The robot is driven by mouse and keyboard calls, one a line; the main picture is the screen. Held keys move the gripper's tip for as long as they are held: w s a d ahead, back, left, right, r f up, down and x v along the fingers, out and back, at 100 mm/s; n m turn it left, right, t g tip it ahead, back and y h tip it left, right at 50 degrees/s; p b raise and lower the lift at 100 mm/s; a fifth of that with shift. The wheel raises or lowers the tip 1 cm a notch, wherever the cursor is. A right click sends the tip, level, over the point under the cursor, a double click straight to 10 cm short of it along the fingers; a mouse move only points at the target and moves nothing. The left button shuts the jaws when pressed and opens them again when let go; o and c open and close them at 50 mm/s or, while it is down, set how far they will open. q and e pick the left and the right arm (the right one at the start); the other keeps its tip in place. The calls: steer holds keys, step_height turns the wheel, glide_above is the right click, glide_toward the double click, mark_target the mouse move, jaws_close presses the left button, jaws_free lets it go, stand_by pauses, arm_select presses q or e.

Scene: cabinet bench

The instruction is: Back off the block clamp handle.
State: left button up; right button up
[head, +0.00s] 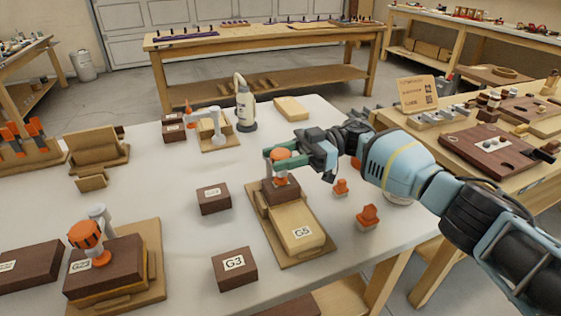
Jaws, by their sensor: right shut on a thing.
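The block clamp with an orange handle (282,155) stands near the middle of the white table, on a tan wooden base board (309,263). A pale block marked G5 (302,229) lies on this board, with a dark brown block (279,191) behind it under the clamp. My right gripper (279,160) reaches in from the right and is shut on the orange handle, its teal fingers at either side. The fingers hide part of the handle and the clamp's upper arm. My left gripper is out of view.
A second clamp with an orange handle (86,234) stands front left, and a third clamp (211,125) at the back. Brown block G3 (235,268) and another brown block (213,200) lie left of the board. Orange pieces (367,215) stand to its right.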

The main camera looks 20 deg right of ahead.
mark_target(281, 154)
stand_by(0.3)
steer(key=o, duration=1)
steer(key=shift+c, duration=0.2)
step_height(281, 154, up, 4)
steer(key=shift+f, duration=0.1)
steer(key=shift+s+a+p, duration=0.15)
steer(key=shift+s+p, duration=0.25)
steer(key=shift+s, duration=0.05)
steer(key=s+a+r+p, duration=0.1)
steer(key=s+a, duration=0.3)
steer(key=s, duration=1)
steer(key=shift+s+p, duration=0.25)
steer(key=shift+p, duration=0.45)
